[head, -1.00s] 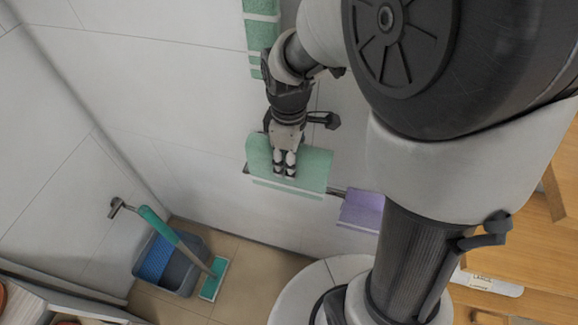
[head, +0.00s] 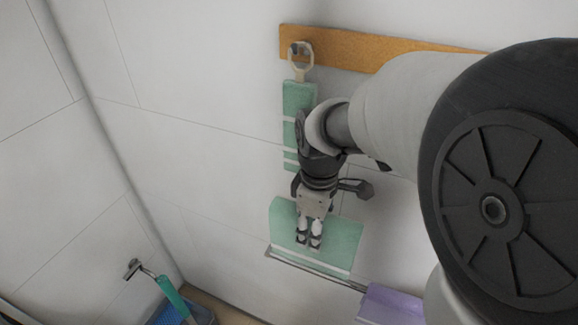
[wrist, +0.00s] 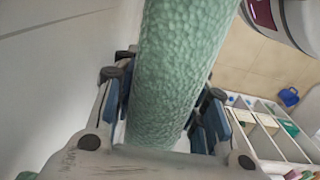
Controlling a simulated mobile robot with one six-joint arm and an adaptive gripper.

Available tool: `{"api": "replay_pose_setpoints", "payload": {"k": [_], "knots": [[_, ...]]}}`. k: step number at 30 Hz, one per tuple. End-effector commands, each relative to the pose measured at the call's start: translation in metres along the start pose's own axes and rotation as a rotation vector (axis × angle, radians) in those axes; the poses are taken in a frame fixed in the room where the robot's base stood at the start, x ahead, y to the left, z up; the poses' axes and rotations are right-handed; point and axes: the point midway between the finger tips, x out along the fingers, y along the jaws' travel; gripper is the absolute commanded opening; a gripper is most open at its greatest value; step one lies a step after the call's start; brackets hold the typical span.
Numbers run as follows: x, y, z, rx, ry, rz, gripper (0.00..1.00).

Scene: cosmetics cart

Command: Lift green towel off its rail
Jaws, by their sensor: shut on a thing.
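The green towel (head: 340,238) with a white stripe near its lower edge is in the head view, mostly above the metal rail (head: 318,273). Its lower edge is about level with the rail; I cannot tell whether it still touches it. My gripper (head: 309,241) points down and is shut on the towel near its middle. In the wrist view the towel (wrist: 178,70) is a thick, textured green roll between the fingers. The fingers hide part of the cloth.
A purple towel (head: 390,305) hangs on the same rail to the right. Another green towel (head: 299,100) hangs from a ring on a wooden board (head: 365,50) above, close to my wrist. The wall at left is bare.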

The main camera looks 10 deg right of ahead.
Motion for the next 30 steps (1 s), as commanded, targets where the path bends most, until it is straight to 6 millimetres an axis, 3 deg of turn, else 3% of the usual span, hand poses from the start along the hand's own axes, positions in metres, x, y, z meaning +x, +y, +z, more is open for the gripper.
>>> {"api": "replay_pose_setpoints", "payload": {"k": [8, 30], "knots": [[-0.001, -0.003, 0.002, 0.0, 0.0, 0.0, 0.12], [-0.003, -0.073, 0.052, 0.0, 0.001, 0.001, 0.12]]}}
